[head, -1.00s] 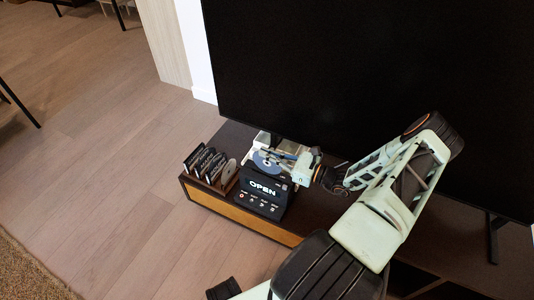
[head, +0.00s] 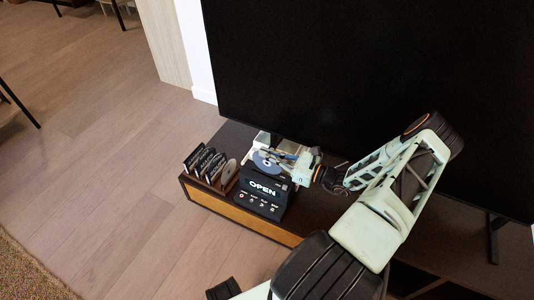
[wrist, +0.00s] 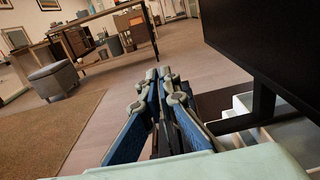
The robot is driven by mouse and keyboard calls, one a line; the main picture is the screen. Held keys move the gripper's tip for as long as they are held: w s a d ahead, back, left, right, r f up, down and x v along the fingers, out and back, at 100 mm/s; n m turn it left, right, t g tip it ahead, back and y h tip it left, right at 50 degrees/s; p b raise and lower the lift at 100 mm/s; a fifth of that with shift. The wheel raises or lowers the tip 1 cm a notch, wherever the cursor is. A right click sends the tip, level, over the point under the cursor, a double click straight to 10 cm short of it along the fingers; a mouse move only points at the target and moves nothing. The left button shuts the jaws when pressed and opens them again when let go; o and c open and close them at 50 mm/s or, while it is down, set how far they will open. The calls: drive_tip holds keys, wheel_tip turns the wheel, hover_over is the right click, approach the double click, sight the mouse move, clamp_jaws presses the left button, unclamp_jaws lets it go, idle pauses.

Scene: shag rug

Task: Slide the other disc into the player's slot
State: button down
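The black player (head: 272,201) stands on the low cabinet, and its display reads "OPEN". A shiny blue-grey disc (head: 264,163) lies at the top of the player; I cannot tell how far into the slot it sits. A pale disc (head: 229,171) stands at the right end of the rack beside the player. My gripper (head: 281,155) is low over the player's back, just right of the lying disc. In the wrist view my gripper's fingers (wrist: 163,75) are together at the tips, with no disc visible between them. Any contact with the lying disc is hidden.
Several dark cases (head: 203,160) stand in the rack left of the player. A large black television (head: 370,80) rises close behind my arm. The wooden cabinet (head: 215,204) ends at the left, with open floor (head: 120,150) beyond.

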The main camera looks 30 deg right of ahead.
sight(267, 173)
drive_tip(key=shift+f+b, duration=3.4)
drive_tip(key=shift+f, duration=1.05)
drive_tip(key=c, duration=2.1)
unclamp_jaws()
drive_tip(key=v, duration=1.2)
